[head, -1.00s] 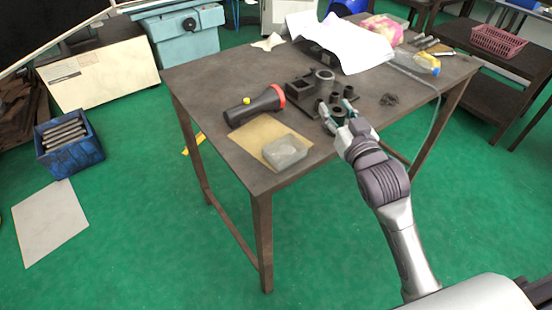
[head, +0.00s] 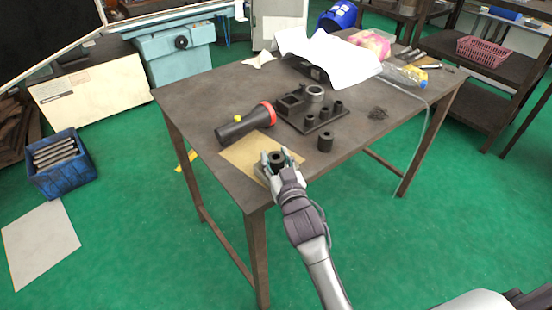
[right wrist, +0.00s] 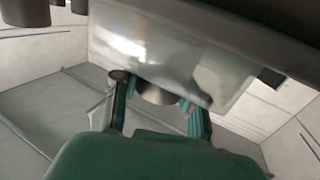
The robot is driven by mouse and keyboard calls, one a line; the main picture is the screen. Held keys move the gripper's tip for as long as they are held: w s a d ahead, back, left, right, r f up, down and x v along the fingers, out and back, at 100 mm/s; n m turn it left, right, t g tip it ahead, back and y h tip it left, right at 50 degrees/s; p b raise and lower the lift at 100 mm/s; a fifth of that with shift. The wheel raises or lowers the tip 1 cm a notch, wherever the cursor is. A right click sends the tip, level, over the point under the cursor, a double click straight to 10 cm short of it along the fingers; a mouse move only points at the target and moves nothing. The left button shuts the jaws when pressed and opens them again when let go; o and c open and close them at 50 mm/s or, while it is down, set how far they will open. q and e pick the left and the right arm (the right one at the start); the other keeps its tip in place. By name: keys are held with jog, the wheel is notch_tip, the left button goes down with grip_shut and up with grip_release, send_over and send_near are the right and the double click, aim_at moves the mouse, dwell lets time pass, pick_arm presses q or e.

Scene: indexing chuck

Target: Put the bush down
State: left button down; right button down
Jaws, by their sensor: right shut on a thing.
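My right gripper (head: 280,160) is shut on a black bush (head: 277,159), a short ring with a hole, held upright. It is over the small grey translucent tray (head: 259,171) on the tan sheet, and hides most of that tray. In the right wrist view the bush (right wrist: 157,93) is between the green-padded fingers (right wrist: 158,108), close to the pale tray wall (right wrist: 135,45). Whether the bush touches the tray floor I cannot tell. A second black bush (head: 325,142) stands on the table. My left gripper is not in view.
The dark fixture plate (head: 312,126) with several posts and a ring stands behind. A black flashlight (head: 240,127) with a red rim lies left on the table (head: 200,95). White paper, tools and a plastic bottle are at the back right. The front right tabletop is mostly clear.

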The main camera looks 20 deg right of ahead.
jog(key=shift+f, duration=0.1)
jog(key=shift+f, duration=0.2)
jog(key=c, duration=0.6)
grip_release()
jog(key=shift+r, duration=0.1)
jog(key=s+b, duration=0.1)
jog(key=s, duration=1.1)
jog(key=shift+a, duration=0.15)
